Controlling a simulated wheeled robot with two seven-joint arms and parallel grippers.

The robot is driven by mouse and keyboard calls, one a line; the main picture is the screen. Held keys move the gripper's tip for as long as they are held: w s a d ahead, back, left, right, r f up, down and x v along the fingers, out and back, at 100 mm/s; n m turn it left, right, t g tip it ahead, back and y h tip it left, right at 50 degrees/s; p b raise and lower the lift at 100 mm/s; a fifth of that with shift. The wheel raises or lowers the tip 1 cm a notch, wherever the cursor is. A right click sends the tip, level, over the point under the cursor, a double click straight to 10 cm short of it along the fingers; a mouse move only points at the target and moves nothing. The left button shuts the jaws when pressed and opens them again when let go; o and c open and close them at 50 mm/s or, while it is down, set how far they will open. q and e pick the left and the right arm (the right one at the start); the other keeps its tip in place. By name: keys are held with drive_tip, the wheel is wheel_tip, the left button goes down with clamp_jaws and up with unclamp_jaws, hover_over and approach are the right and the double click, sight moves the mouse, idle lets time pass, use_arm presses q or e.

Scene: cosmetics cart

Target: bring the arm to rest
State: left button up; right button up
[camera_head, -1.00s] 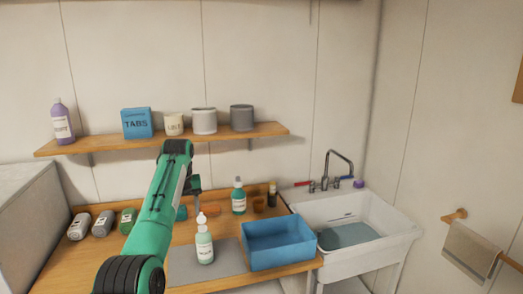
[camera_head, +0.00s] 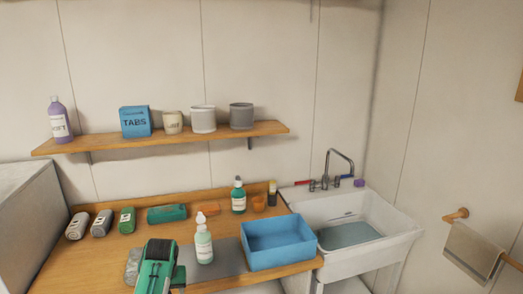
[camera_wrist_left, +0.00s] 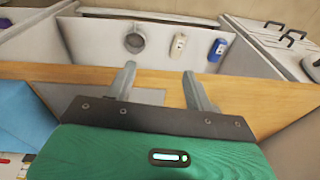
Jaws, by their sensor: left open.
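My left arm (camera_head: 157,265) is low at the front edge of the counter in the head view, folded near the bottom of the picture. Its fingertips are hard to make out there. In the left wrist view my left gripper (camera_wrist_left: 158,76) has its two grey fingers apart with nothing between them. The grey mat (camera_wrist_left: 150,95) and the wooden counter edge lie below the fingers. My right gripper is not in view.
A pump bottle (camera_head: 204,246) stands on the mat (camera_head: 230,259) just right of my arm, beside a blue bin (camera_head: 278,245). Another green bottle (camera_head: 238,198) stands behind. The sink (camera_head: 350,225) is at right. A shelf (camera_head: 180,137) holds several containers.

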use_arm(q)
drive_tip(key=s+f+m, duration=0.1)
drive_tip(key=s+f, duration=0.6)
drive_tip(key=s, duration=0.5)
drive_tip(key=s+d+r+m+t+h, duration=0.1)
drive_tip(key=s+d+r+m, duration=0.15)
drive_tip(key=s, duration=1.15)
drive_tip(key=s+d+r+m+t, duration=0.1)
drive_tip(key=s+d+r, duration=0.15)
drive_tip(key=s, duration=1.25)
wheel_tip(320, 180, down, 31)
drive_tip(key=g+b, duration=0.1)
drive_tip(key=s+a+f+g, duration=0.1)
drive_tip(key=s+a+f, duration=0.2)
drive_tip(key=s+f, duration=1.6)
wheel_tip(320, 180, down, 4)
drive_tip(key=shift+s+a+r+g+b, duration=0.15)
drive_tip(key=shift+s+r+g+b, duration=0.15)
drive_tip(key=shift+b, duration=0.15)
